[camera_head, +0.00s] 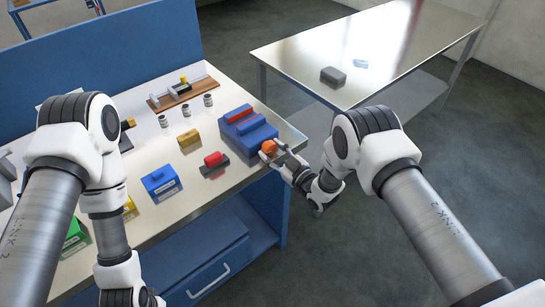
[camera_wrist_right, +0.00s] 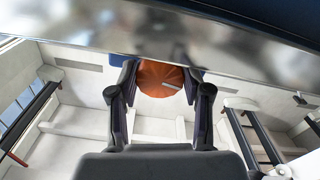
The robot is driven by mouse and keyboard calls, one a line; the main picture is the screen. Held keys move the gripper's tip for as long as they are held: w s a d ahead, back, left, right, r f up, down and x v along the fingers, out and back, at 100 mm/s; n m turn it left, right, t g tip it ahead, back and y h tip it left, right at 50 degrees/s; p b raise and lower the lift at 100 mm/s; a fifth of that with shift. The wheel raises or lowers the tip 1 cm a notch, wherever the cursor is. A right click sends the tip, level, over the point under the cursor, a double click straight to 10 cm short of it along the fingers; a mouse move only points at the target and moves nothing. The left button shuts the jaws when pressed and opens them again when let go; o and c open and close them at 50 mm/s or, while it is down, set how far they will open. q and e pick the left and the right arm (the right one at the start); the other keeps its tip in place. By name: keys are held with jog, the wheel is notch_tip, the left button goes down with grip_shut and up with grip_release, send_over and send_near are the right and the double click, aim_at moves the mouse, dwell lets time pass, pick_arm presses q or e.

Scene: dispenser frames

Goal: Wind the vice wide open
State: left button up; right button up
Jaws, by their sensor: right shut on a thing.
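The vice is a blue block (camera_head: 252,136) with a red strip on top, at the right end of the workbench. Its orange round knob (camera_head: 269,147) faces the bench's right edge. My right gripper (camera_head: 272,153) is shut on this knob from the outer side. In the right wrist view the knob (camera_wrist_right: 160,79) sits between the two dark fingers (camera_wrist_right: 160,95), with a pale mark on it. How far apart the vice jaws stand cannot be told. My left arm hangs in front of the bench at the left, and its fingers are out of the picture.
On the workbench (camera_head: 225,187) are a red-and-dark item (camera_head: 214,162), a yellow block (camera_head: 188,138), a blue box (camera_head: 160,181), small jars and a wooden board (camera_head: 168,99). A metal table (camera_head: 370,50) with a dark block (camera_head: 333,76) stands beyond. Floor is open between.

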jog(key=o, duration=1.2)
jog(key=shift+c, duration=0.2)
jog(key=v, duration=1.2)
